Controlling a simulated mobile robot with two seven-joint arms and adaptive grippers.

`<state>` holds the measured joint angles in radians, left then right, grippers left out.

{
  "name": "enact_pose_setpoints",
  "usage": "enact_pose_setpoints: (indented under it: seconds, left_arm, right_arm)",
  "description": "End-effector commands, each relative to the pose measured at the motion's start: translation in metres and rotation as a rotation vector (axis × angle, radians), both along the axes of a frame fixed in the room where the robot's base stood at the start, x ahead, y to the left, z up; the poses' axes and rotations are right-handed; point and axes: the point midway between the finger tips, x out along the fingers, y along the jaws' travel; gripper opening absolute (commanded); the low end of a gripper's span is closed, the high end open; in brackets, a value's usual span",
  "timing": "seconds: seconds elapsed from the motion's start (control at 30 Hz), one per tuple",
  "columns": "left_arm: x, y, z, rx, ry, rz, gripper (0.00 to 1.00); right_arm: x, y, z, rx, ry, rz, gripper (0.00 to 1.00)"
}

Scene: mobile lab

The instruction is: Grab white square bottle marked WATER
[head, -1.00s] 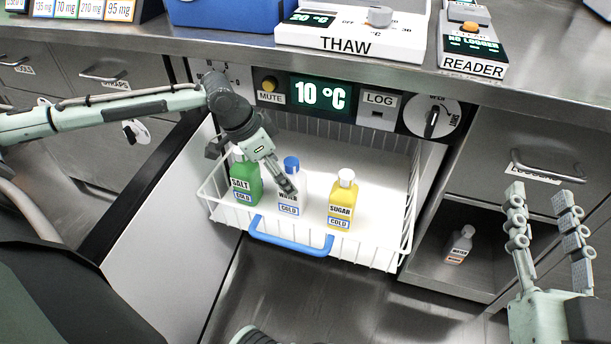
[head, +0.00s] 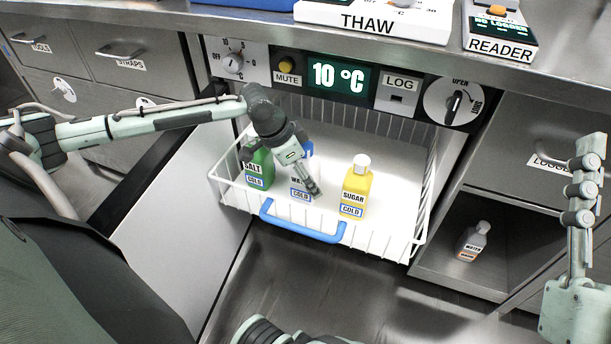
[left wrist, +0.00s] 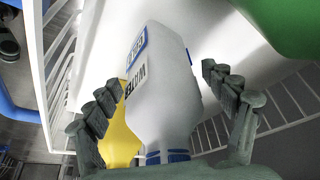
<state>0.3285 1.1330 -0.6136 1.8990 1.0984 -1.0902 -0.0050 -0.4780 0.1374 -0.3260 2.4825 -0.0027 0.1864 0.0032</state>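The white WATER bottle (head: 300,194) with a blue cap and a COLD label stands in the pulled-out wire drawer (head: 388,236), between the green SALT bottle (head: 258,166) and the yellow SUGAR bottle (head: 356,187). My left gripper (head: 314,190) reaches down over it and hides much of it in the head view. In the left wrist view the white bottle (left wrist: 165,88) lies between my two spread fingers, with a small gap beside them. My right gripper (head: 584,175) is at the far right, away from the drawer; its fingers overlap from this angle.
Another WATER bottle (head: 473,241) with an orange label stands on the open shelf at the lower right. The drawer has a blue handle (head: 300,228). A counter edge with the THAW device (head: 375,22) and READER device (head: 500,40) overhangs behind.

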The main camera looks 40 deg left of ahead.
Motion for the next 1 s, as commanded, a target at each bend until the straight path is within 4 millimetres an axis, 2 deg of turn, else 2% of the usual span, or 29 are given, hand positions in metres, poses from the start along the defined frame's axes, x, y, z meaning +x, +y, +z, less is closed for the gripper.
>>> enact_pose_setpoints:
  seconds: [0.07,0.5,0.77,0.87,1.0]
  left_arm:
    - [0.000,0.000,0.000,0.000,0.000,0.000,0.72]
    - [0.000,0.000,0.000,-0.001,0.000,0.000,0.18]
    - [0.001,0.000,0.004,0.000,-0.002,0.000,0.17]
    - [0.001,0.000,0.015,-0.001,-0.004,-0.001,0.17]
    - [0.002,0.000,0.044,0.000,-0.006,0.000,0.17]
  right_arm:
    - [0.000,0.000,0.000,0.000,0.001,0.000,0.40]
    - [0.000,0.000,-0.001,-0.001,0.003,0.000,0.40]
    - [0.001,0.000,0.000,-0.001,0.004,0.000,0.40]
    - [0.003,0.002,-0.002,-0.012,0.037,0.004,0.40]
    - [0.008,0.008,-0.015,-0.047,0.143,0.013,0.40]
